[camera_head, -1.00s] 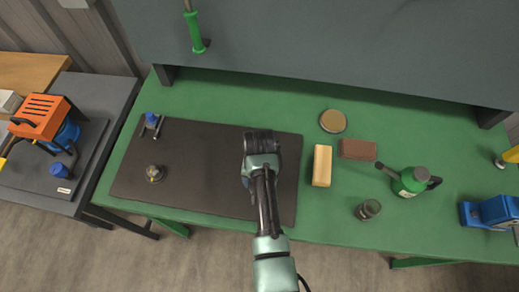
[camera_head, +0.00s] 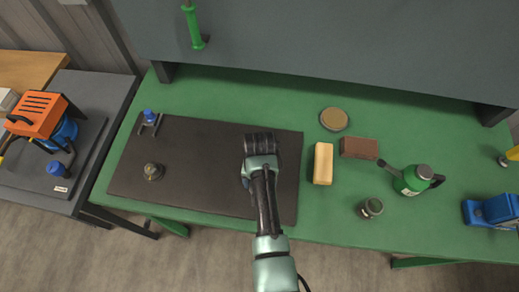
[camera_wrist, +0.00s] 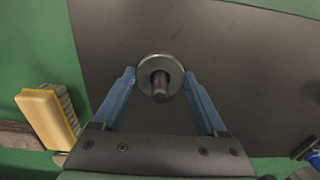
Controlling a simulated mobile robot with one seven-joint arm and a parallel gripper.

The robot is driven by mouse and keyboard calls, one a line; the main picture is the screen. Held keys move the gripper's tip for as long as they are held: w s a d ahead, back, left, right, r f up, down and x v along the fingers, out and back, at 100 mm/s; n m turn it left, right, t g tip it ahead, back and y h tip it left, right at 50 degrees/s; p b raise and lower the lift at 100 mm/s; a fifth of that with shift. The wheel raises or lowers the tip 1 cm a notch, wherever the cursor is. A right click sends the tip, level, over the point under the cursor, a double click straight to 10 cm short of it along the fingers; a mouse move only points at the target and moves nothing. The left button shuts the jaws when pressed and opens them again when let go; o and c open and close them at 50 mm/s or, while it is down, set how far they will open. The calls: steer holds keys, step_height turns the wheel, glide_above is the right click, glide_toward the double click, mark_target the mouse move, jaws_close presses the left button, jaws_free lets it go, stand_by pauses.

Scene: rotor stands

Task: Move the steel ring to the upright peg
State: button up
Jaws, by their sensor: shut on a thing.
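The steel ring (camera_wrist: 145,66) is a grey disc between the blue fingers of my gripper (camera_wrist: 159,76) in the wrist view. My gripper is shut on it, one finger at each side. A dark post (camera_wrist: 160,88) stands out of the ring's middle toward the camera, with the ring around it. I cannot tell whether the ring rests on anything below. In the head view my gripper (camera_head: 261,146) is over the right part of the dark mat and hides the ring. A small round stand with a short peg (camera_head: 153,171) is at the mat's left; it looks upright.
The dark mat (camera_head: 205,165) is bare between my gripper and the left stand. A blue-topped fixture (camera_head: 149,117) is at its back left corner. Right of the mat are a yellow brush (camera_head: 323,163), a brown block (camera_head: 359,148), a round tin (camera_head: 334,119) and a green can (camera_head: 417,179).

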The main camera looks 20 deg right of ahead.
stand_by(0.3)
steer(key=o, duration=1.2)
steer(key=shift+r+p, duration=4.5)
steer(key=shift+p, duration=0.1)
